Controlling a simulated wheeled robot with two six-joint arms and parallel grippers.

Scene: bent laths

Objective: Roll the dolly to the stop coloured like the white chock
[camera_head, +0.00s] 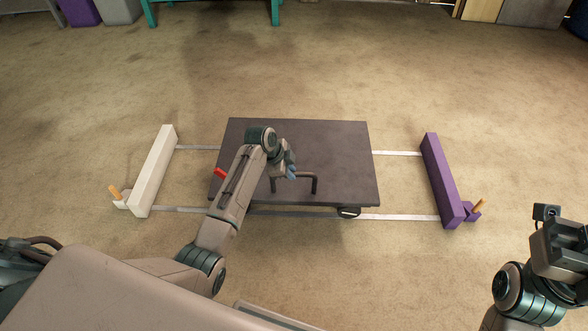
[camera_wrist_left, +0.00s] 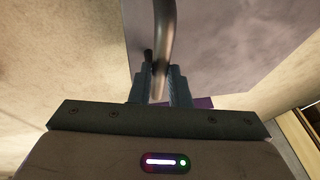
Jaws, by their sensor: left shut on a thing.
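The dolly (camera_head: 335,150) is a dark grey flat platform on rails, about midway between the two stops and apart from both. A bent bar handle (camera_head: 316,184) stands on it near the front edge. My left gripper (camera_head: 290,173) is shut on the handle, which also shows between the fingers in the left wrist view (camera_wrist_left: 165,40). The white stop (camera_head: 153,170) is a long block at the left; the white chock (camera_head: 122,204) with an orange peg sits beside its outer side. The purple stop (camera_head: 441,180) is at the right, with a purple chock (camera_head: 472,212) beside it.
Two thin metal rails (camera_head: 398,153) run between the stops, and the visible stretches are clear. A red piece (camera_head: 220,174) shows beside my left arm. My right arm's end (camera_head: 560,248) is at the lower right, fingers not visible. A teal frame (camera_head: 212,4) stands at the back.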

